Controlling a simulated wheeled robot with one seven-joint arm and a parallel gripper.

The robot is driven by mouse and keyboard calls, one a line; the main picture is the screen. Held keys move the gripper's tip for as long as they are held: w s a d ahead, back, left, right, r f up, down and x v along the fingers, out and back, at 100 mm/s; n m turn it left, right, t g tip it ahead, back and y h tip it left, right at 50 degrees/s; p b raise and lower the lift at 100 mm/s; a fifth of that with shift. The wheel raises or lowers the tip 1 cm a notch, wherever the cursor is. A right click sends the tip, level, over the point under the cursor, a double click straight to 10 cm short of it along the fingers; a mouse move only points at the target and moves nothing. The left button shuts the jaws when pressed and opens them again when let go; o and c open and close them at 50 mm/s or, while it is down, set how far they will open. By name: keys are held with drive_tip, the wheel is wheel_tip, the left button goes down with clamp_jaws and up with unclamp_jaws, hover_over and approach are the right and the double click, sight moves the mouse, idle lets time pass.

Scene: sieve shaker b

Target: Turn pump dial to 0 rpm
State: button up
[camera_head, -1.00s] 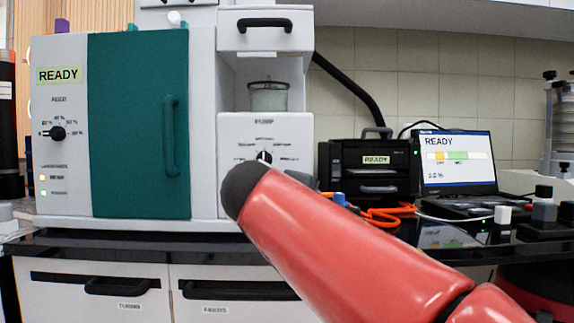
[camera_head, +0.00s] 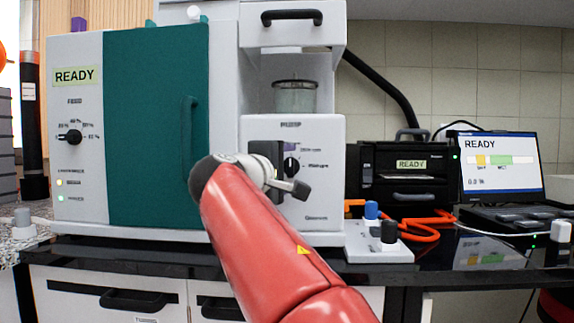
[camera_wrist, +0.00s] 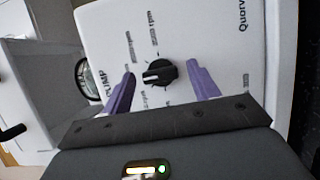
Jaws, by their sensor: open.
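The pump dial is a black round knob (camera_wrist: 159,73) with a white pointer line, on the white pump panel (camera_wrist: 205,25) with printed rpm marks around it. In the head view the dial (camera_head: 291,165) is partly hidden by my gripper. My gripper (camera_wrist: 162,82) is open, with a purple finger on each side of the dial in the wrist view. Gaps show between the fingers and the knob, and I cannot tell how far the fingertips are from the panel. In the head view my gripper (camera_head: 280,172) is just in front of the panel.
A green door (camera_head: 150,120) and a feed knob (camera_head: 72,137) are left of the pump. A glass jar (camera_head: 295,96) stands above it. A black READY box (camera_head: 400,180), orange cable (camera_head: 425,228) and laptop (camera_head: 500,165) are at the right. A small base with posts (camera_head: 380,250) sits close right.

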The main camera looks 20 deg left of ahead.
drive_tip(key=shift+w, duration=0.1)
drive_tip(key=c, duration=1)
drive_tip(key=shift+f, duration=0.1)
drive_tip(key=n+b, duration=0.1)
drive_tip(key=n+t, duration=0.1)
drive_tip(key=n+b, duration=0.1)
drive_tip(key=shift+f+n+b, duration=0.25)
drive_tip(key=shift+n+b, duration=0.05)
drive_tip(key=shift+n, duration=0.1)
drive_tip(key=n+t+b, duration=0.1)
drive_tip(key=n, duration=0.1)
drive_tip(key=n+t+y+b, duration=0.1)
drive_tip(key=n, duration=0.2)
drive_tip(key=shift+d+f+b, duration=0.1)
drive_tip(key=shift+d+b, duration=0.05)
drive_tip(key=shift+b, duration=0.15)
drive_tip(key=n+y+b, duration=0.1)
drive_tip(key=n, duration=0.2)
drive_tip(key=n+t+y+b, duration=0.1)
drive_tip(key=n+y, duration=0.1)
drive_tip(key=n, duration=0.1)
drive_tip(key=shift+w+d, duration=0.1)
drive_tip(key=shift+n+y+b, duration=0.25)
drive_tip(key=shift+n+y, duration=0.7)
drive_tip(key=shift+n, duration=0.95)
drive_tip(key=shift+n+y+b, duration=0.2)
drive_tip(key=shift+n+y, duration=0.75)
drive_tip(key=shift+n, duration=0.95)
